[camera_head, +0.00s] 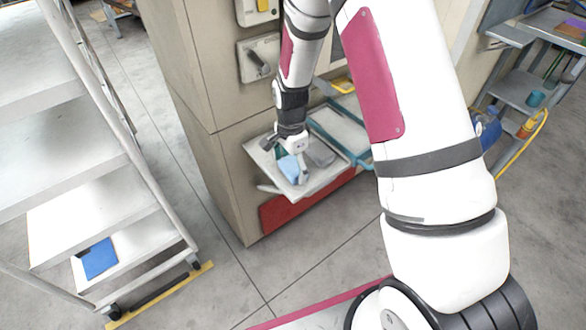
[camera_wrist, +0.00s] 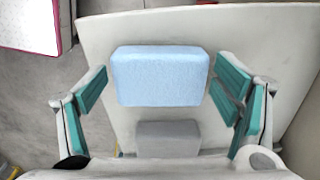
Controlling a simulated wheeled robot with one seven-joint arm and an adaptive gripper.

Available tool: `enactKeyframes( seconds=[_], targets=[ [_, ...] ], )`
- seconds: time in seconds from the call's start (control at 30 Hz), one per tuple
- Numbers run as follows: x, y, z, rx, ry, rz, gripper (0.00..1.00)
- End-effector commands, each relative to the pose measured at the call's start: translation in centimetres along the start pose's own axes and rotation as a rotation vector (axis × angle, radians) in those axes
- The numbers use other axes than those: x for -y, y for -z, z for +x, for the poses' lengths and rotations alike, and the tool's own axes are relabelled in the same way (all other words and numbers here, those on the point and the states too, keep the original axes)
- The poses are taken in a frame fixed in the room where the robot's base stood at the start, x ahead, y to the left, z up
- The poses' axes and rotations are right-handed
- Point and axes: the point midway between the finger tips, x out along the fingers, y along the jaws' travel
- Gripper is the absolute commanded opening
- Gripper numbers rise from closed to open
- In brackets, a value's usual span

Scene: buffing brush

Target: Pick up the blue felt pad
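A light blue, block-shaped pad (camera_wrist: 160,76), which I take for the blue felt pad, lies on a pale shelf (camera_wrist: 100,32). In the head view the pad (camera_head: 290,169) shows below my gripper (camera_head: 287,156), partly hidden by it. In the wrist view my gripper (camera_wrist: 162,88) is open, with one teal-lined finger to each side of the pad. Gaps show between the fingers and the pad's sides. Whether the fingertips are level with the pad is unclear.
A grey block (camera_wrist: 168,138) lies close to the pad on the shelf. The shelf juts from a beige cabinet (camera_head: 205,150) above a red panel (camera_head: 290,209). A white stepladder (camera_head: 100,165) stands at left, with a flat darker blue square (camera_head: 99,259) on a low step.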

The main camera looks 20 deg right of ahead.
Motion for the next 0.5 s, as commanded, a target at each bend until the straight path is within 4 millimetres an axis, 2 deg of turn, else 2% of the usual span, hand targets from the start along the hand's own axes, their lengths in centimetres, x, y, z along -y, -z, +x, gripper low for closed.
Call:
enactKeyframes(
  seconds=[0.03,0.1,0.13,0.5],
  targets=[
    [0.00,-0.01,-0.01,0.000,0.000,0.000,0.62],
    [0.00,-0.01,-0.01,0.000,0.000,0.000,0.47],
    [0.00,-0.01,-0.01,0.000,0.000,0.000,0.43],
    [0.01,-0.01,-0.20,0.000,0.000,0.000,0.43]
  ],
)
